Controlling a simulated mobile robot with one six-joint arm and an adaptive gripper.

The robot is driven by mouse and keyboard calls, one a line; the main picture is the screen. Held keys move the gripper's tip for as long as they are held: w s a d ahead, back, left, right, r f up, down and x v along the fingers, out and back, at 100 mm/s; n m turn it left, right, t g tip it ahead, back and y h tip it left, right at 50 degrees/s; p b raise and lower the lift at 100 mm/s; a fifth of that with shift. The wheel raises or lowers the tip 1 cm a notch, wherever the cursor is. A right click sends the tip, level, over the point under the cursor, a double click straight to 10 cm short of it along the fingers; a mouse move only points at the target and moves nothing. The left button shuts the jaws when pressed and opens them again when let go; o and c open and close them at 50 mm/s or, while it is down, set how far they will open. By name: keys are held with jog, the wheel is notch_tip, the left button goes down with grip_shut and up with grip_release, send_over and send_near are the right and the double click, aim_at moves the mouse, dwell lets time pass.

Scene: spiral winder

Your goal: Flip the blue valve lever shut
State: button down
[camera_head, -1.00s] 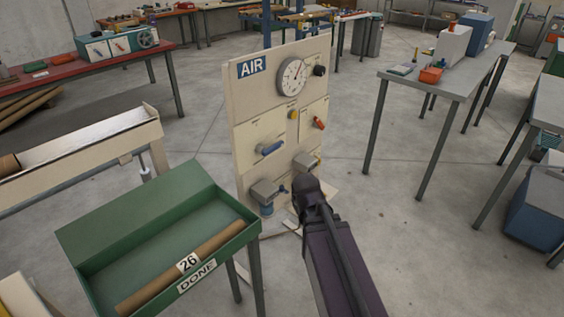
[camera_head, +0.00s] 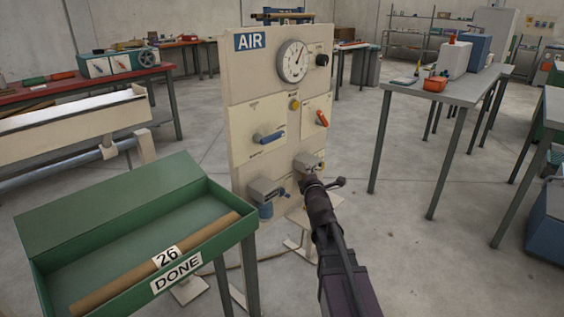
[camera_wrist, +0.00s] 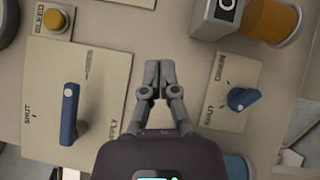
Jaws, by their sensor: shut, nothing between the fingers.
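The blue valve lever (camera_head: 268,138) is on a cream plate of the AIR panel and lies roughly crosswise in the head view. In the wrist view the same lever (camera_wrist: 70,112) stands upright in the picture, left of my fingers, with SHUT printed to its left and partly covered lettering to its right. My gripper (camera_wrist: 153,90) is shut and empty in front of the panel, apart from the lever. In the head view my dark gripper reaches toward the panel's lower right; its fingertips are hard to make out there.
A smaller blue knob (camera_wrist: 243,98) sits on a DRAIN plate right of my fingers. A grey housing with an orange cylinder (camera_wrist: 268,18) and a yellow button (camera_wrist: 56,21) are nearby. The panel also carries a gauge (camera_head: 292,61) and an orange lever (camera_head: 322,118). A green tray (camera_head: 232,228) stands left.

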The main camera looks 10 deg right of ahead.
aim_at(273, 138)
jog(key=s+a+f+n+t+y+b, duration=0.1)
jog(key=a+n+y+b, duration=0.1)
jog(key=n+y+b, duration=0.4)
jog(key=s+a+f+n+t+y+b, duration=0.1)
jog(key=s+a+n+y+b, duration=0.1)
jog(key=n+y+b, duration=0.4)
jog(key=shift+s+a+f+n+y, duration=0.2)
jog(key=shift+n+y, duration=2.4)
jog(key=shift+n, duration=3.2)
jog(key=shift+r, duration=0.1)
jog(key=w+a+r+p, duration=0.4)
jog(key=w+r+p, duration=0.1)
jog(key=r+p, duration=0.5)
jog(key=shift+w+r+p, duration=0.35)
jog(key=shift+r+p, duration=0.05)
jog(key=shift+p, duration=0.2)
jog(key=shift+a+r, duration=0.15)
jog(key=shift+a, duration=0.05)
